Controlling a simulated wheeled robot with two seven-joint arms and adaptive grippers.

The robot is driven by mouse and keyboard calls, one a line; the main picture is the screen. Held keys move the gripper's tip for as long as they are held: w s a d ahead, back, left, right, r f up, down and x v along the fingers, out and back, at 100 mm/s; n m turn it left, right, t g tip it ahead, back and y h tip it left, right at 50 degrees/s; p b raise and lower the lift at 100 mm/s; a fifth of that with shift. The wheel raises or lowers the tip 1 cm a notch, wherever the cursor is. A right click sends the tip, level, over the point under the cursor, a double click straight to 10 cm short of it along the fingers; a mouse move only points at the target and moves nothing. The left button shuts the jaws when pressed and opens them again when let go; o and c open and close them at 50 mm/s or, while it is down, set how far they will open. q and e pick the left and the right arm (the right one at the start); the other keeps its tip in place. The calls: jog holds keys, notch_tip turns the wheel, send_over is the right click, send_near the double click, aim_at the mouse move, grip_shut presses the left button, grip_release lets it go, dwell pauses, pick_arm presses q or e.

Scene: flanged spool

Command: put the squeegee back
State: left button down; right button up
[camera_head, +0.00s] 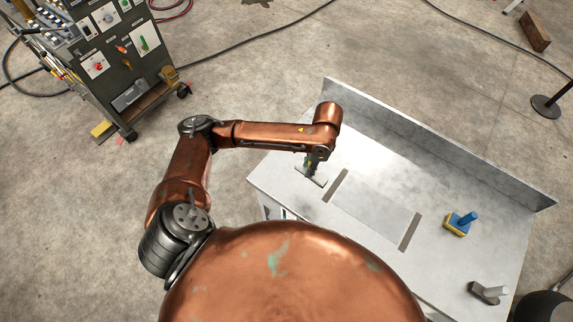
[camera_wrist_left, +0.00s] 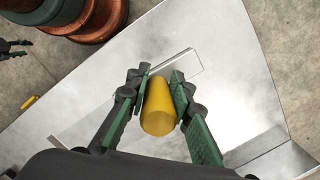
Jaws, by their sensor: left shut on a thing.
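The squeegee has a yellow handle (camera_wrist_left: 159,108) and a pale flat head (camera_wrist_left: 178,66), both clear in the left wrist view. My left gripper (camera_wrist_left: 160,92) is shut around the handle, one green-and-black finger on each side. In the head view my left gripper (camera_head: 311,165) points down over the left end of the metal table, with the squeegee's pale head (camera_head: 310,176) below it. I cannot tell whether the head touches the table. The handle is mostly hidden there by the gripper.
The metal table (camera_head: 375,155) has a raised back edge (camera_head: 430,135). Two dark strips (camera_head: 335,186) (camera_head: 410,232) border a panel right of the squeegee. A blue-and-yellow tool (camera_head: 458,224) and a grey-handled tool (camera_head: 487,293) stand farther right. A panelled cart (camera_head: 110,55) stands upper left.

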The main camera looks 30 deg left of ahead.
pick_arm(q)
jog(key=m+p, duration=0.1)
jog(key=m, duration=0.1)
jog(key=f+m+p, duration=0.1)
jog(key=m, duration=0.2)
jog(key=shift+m+t+p, duration=0.3)
jog(key=shift+p, duration=0.05)
jog(key=m, duration=0.1)
jog(key=f+m+p, duration=0.1)
jog(key=shift+s+a+m, duration=0.1)
jog(key=shift+a+m, duration=0.1)
jog(key=shift+m, duration=0.1)
jog(key=shift+w+a+f+p, duration=0.2)
jog(key=shift+w+a+f, duration=0.9)
jog(key=shift+a+f, duration=1)
jog(key=shift+w+a+f+p, duration=0.15)
jog(key=shift+w+a+f, duration=1)
jog(key=shift+a+f, duration=0.95)
jog(key=shift+w+a+f+p, duration=0.2)
jog(key=shift+w+a+f, duration=0.9)
jog(key=shift+a+f, duration=1)
jog(key=shift+d+f, duration=0.2)
jog(key=shift+f, duration=0.1)
jog(key=c, duration=1.7)
grip_release()
